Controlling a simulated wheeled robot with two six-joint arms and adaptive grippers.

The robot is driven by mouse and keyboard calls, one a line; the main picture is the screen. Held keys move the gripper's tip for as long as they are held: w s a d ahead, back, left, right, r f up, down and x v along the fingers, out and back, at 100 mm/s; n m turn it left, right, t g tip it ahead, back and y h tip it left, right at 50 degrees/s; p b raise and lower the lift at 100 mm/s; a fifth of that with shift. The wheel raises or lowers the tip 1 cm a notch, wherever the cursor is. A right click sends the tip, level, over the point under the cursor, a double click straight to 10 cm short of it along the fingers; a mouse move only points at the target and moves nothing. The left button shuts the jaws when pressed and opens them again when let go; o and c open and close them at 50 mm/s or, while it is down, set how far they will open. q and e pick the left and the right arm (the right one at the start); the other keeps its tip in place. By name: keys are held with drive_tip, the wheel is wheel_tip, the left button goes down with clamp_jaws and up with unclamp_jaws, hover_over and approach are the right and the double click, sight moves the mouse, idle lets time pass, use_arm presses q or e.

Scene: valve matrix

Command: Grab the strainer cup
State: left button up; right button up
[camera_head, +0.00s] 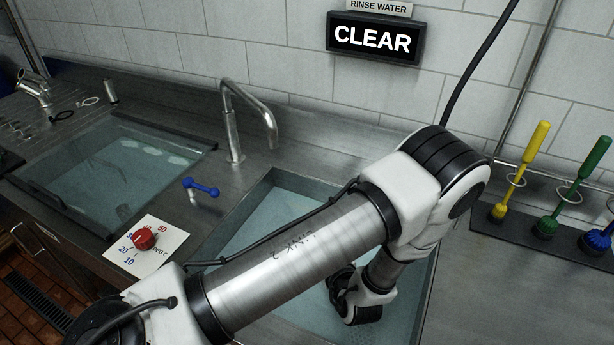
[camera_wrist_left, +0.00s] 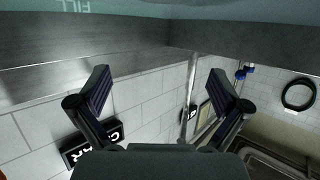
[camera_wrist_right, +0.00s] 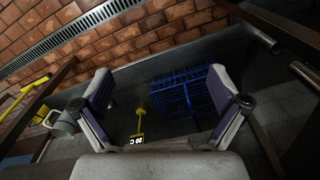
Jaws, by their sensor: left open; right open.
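I cannot pick out a strainer cup for certain in any view. My left arm crosses the head view from the lower left, and its gripper (camera_head: 352,300) is low over the right sink basin (camera_head: 277,178). The arm hides much of that basin. In the left wrist view the left gripper (camera_wrist_left: 160,88) is open with nothing between its fingers. My right gripper (camera_wrist_right: 166,90) is open and empty in its own wrist view. It is outside the head view.
A faucet (camera_head: 233,125) stands behind the basins. The left basin has a clear cover (camera_head: 110,165). A red dial (camera_head: 143,238) and blue lever (camera_head: 202,188) sit between basins. Brushes (camera_head: 537,142) stand right. A blue crate (camera_wrist_right: 183,97) shows in the right wrist view.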

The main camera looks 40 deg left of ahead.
use_arm(q)
wheel_tip(320, 180, down, 7)
drive_tip(key=b, duration=0.4)
drive_tip(key=x, duration=0.2)
drive_tip(key=p+x, duration=0.1)
drive_tip(key=x, duration=0.2)
drive_tip(key=p+x, duration=0.1)
drive_tip(key=x, duration=0.1)
drive_tip(key=shift+a+r, duration=0.3)
drive_tip(key=shift+a, duration=0.1)
drive_tip(key=shift+d+r, duration=0.1)
drive_tip(key=c, duration=1.9)
use_arm(e)
wheel_tip(320, 180, down, 5)
drive_tip(key=shift+d+r, duration=0.1)
drive_tip(key=shift+r, duration=0.05)
